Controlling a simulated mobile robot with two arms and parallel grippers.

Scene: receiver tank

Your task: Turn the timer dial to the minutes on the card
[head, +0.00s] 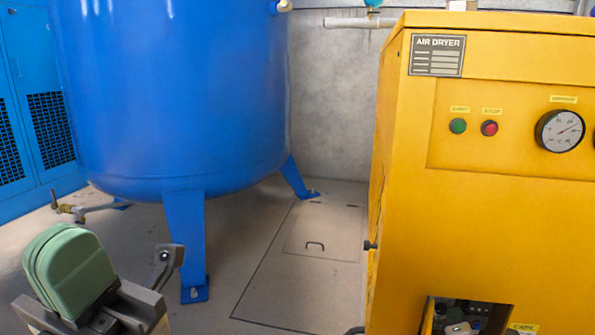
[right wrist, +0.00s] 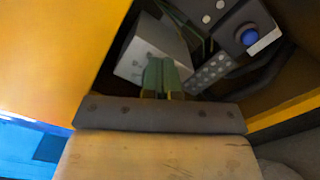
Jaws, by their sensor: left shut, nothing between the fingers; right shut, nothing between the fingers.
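In the head view, my left gripper (head: 68,265), with green fingers, is shut and empty at the lower left, in front of the blue tank. In the right wrist view, my right gripper (right wrist: 160,75) is shut and empty, its green fingers pointing into a dark opening in the yellow cabinet. A dark box (right wrist: 228,33) with a round blue part (right wrist: 248,37) and a white patch is right of and beyond the fingertips, apart from them in the picture. I cannot tell whether the blue part is the timer dial. No card with readable minutes shows.
The yellow air dryer (head: 480,220) carries a gauge (head: 560,131), a green button (head: 457,126) and a red button (head: 489,128). Its low opening (head: 470,315) is cut by the frame edge. A grey box (right wrist: 150,52) and a perforated bar (right wrist: 210,73) lie inside. The blue tank (head: 175,100) stands left.

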